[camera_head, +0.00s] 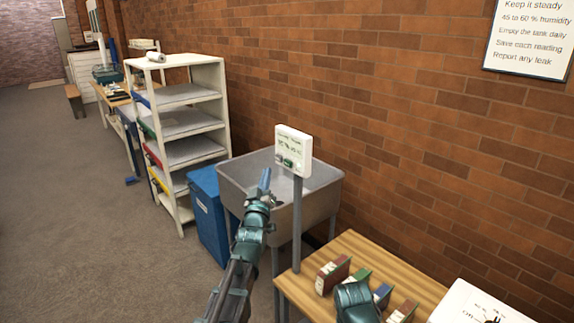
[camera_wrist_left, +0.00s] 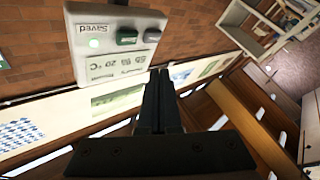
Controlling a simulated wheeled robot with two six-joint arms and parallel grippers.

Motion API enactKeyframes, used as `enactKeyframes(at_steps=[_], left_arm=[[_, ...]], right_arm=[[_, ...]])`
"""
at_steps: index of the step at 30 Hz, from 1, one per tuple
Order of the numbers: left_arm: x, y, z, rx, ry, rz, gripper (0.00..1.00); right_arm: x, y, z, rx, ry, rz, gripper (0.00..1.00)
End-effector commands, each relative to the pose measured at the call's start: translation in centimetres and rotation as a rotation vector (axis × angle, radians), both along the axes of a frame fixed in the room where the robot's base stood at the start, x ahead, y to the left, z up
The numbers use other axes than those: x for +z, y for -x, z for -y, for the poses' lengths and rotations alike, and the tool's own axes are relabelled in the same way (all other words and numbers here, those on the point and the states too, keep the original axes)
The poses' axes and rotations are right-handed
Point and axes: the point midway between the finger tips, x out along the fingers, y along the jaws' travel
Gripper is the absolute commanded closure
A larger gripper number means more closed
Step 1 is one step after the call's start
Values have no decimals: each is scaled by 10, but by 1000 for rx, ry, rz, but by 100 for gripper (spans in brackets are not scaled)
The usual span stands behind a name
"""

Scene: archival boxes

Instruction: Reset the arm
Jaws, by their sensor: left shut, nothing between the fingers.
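My left arm reaches up from the bottom of the head view, and its gripper (camera_head: 264,181) is shut and empty. It appears in front of the grey sink, left of and a little below a white panel (camera_head: 293,147) on a grey post. In the left wrist view the dark fingers of the gripper (camera_wrist_left: 160,73) are together with nothing between them. The panel (camera_wrist_left: 100,70) is upper left of them there, reading "Saved" and "20 °C", with a green and a grey button. The fingers look apart from the panel.
The grey sink (camera_head: 231,177) stands against the brick wall. A blue bin (camera_head: 205,212) and a white shelf unit (camera_head: 220,85) are left of it. A wooden table (camera_head: 350,247) with small boxes (camera_head: 333,274) is at lower right. Floor at left is mostly open.

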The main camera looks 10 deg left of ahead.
Motion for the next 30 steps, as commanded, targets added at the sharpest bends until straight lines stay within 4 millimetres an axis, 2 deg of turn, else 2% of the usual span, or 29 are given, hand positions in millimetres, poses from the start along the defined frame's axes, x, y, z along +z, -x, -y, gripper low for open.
enactKeyframes(at_steps=[8,11,14,17,20,23,26,30], left_arm=[[0,0,0,0,0,0,100],[-4,0,6,-6,-5,-32,100],[-22,1,26,-28,-31,-145,100],[-56,10,58,-69,-83,-339,100],[-96,31,92,-123,-156,-565,100],[-134,63,121,-181,-240,-787,100],[-166,106,145,-245,-331,-1004,100],[-199,180,167,-341,-472,-1300,100]], right_arm=[[0,0,0,0,0,0,100],[2,0,0,0,0,0,100],[8,0,0,0,0,0,100],[17,0,0,0,0,0,100],[26,0,0,0,0,0,100],[34,0,0,0,0,0,100],[42,0,0,0,0,0,100],[54,0,0,0,0,0,100]])
